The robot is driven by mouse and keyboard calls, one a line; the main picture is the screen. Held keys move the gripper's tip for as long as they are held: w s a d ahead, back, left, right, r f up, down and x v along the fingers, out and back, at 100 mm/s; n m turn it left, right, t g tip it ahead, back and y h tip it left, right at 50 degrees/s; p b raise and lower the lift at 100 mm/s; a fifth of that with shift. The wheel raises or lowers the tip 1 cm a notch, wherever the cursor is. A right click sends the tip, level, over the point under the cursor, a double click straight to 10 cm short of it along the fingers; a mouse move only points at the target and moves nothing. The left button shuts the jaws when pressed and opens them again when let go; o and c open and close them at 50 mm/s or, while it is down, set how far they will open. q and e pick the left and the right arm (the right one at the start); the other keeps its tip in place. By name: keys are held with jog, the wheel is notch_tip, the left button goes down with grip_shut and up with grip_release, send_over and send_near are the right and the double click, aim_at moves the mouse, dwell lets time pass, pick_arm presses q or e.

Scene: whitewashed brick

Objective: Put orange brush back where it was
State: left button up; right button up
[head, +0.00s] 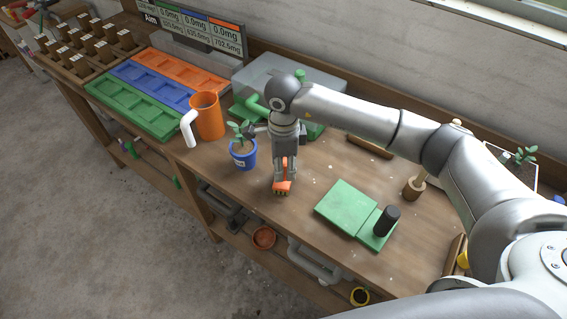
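My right gripper (283,178) reaches down over the front middle of the wooden bench. It is shut on the orange brush (283,187). The brush's orange body shows between and below the fingers, with its bristles at the lower end. The fingers hide part of the brush, and I cannot tell whether its bristles touch the bench. My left gripper is not in view.
A blue pot with a seedling (243,155) stands close left of the gripper, and an orange jug (207,116) is farther left. A green block set (348,204) with a black cylinder (386,221) lies to the right. Coloured trays (152,88) fill the back left.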

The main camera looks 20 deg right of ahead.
dwell(0.3)
jog(key=shift+r, duration=0.2)
jog(key=shift+w+r, duration=0.1)
jog(key=shift+r, duration=0.25)
notch_tip(320, 180, up, 10)
jog(key=b, duration=0.3)
jog(key=shift+f+b, duration=0.15)
jog(key=shift+b, duration=0.25)
jog(key=shift+r, duration=0.8)
